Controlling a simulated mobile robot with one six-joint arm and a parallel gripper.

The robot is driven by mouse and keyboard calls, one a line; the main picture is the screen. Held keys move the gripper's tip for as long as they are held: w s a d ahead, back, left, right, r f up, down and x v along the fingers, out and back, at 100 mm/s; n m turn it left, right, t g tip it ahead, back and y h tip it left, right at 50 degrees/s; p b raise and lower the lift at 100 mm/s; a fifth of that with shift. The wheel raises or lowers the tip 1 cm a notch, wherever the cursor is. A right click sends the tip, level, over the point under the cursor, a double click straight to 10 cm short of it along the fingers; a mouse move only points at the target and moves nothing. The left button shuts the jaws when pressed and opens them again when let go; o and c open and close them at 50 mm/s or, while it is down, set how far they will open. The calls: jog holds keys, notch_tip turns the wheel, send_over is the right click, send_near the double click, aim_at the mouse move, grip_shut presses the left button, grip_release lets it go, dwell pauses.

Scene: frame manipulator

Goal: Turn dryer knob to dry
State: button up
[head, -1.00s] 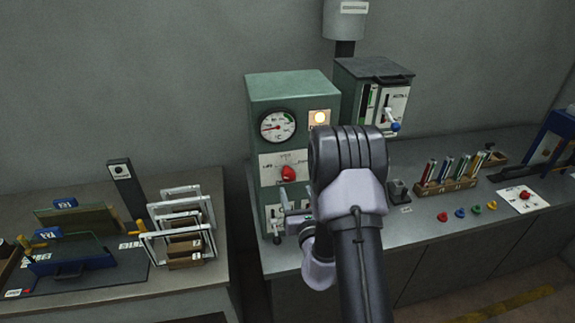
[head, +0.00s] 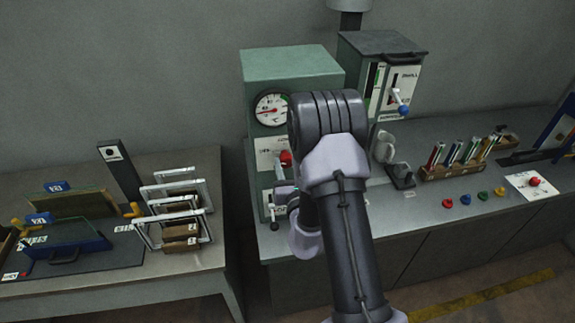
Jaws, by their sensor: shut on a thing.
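The green dryer cabinet (head: 291,65) stands on the right bench against the wall. Its front has a round gauge (head: 271,109) and, below it, a white dial plate (head: 265,150). The red knob (head: 286,157) sits on this plate, partly hidden behind my arm. My gripper (head: 281,166) is at the knob and shut on it; the fingers are small and mostly covered by my arm. The right part of the dial plate and its labels are hidden, so the knob's setting cannot be read.
Right of the dryer stands a grey-topped unit (head: 382,44) with a blue-tipped lever (head: 404,110). Further right are a vial rack (head: 455,170), several coloured knobs on the bench and a red knob on a white card (head: 534,182). Frames (head: 180,205) stand on the left bench.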

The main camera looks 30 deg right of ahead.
grip_shut()
jog(key=m+p, duration=0.1)
jog(key=m, duration=0.2)
jog(key=shift+r+p, duration=0.15)
jog(key=shift+p, duration=0.15)
jog(key=m+p, duration=0.2)
jog(key=m, duration=0.2)
jog(key=shift+m, duration=0.4)
jog(key=m+p, duration=0.2)
jog(key=m, duration=0.2)
jog(key=shift+w+r+m, duration=0.1)
jog(key=shift+m, duration=0.2)
jog(key=m+p, duration=0.1)
jog(key=m, duration=0.2)
jog(key=shift+m+p, duration=0.3)
jog(key=shift+p, duration=0.05)
jog(key=m+p, duration=0.2)
jog(key=m, duration=0.4)
jog(key=shift+r+p, duration=0.1)
jog(key=shift+p, duration=0.2)
jog(key=m+p, duration=0.1)
jog(key=m, duration=0.4)
jog(key=shift+m+p, duration=0.3)
jog(key=shift+m, duration=0.1)
